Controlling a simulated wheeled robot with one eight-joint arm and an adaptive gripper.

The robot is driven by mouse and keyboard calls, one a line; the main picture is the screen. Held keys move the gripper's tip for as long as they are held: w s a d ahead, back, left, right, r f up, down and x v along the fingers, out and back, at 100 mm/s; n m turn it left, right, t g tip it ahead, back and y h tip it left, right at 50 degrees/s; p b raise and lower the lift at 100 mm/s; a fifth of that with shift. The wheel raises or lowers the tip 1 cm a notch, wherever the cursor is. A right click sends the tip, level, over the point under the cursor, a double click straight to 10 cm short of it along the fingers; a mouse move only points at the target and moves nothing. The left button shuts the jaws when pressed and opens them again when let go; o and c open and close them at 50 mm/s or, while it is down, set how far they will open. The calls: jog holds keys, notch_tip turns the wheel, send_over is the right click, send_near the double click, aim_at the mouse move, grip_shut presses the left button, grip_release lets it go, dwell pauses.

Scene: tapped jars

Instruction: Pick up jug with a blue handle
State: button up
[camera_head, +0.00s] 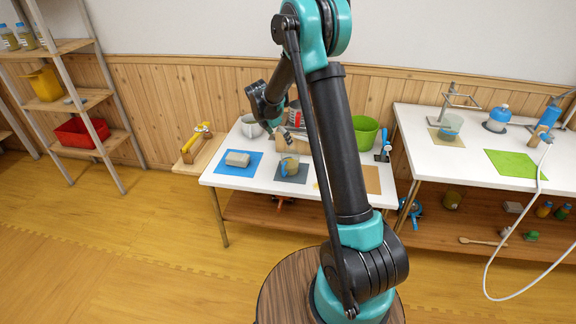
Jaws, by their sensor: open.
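A small see-through jug (291,163) with what looks like a blue handle on its left side stands on a dark grey mat (293,179) near the front of the left white table. My gripper (273,128) is a dark shape above and to the left of the jug, over the back part of the table. It is open and apart from the jug. Its fingertips are small and partly lost against the things behind. My arm's dark link passes just right of the jug.
A grey block (237,159) on a blue mat lies left of the jug. A white pot (251,127) and a green bucket (365,131) stand behind. The right table holds a bluish beaker (451,127) and a green mat (514,164).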

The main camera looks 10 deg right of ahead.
aim_at(290, 162)
jog(key=x, duration=1.7)
jog(key=shift+f, duration=0.3)
jog(key=c, duration=1.6)
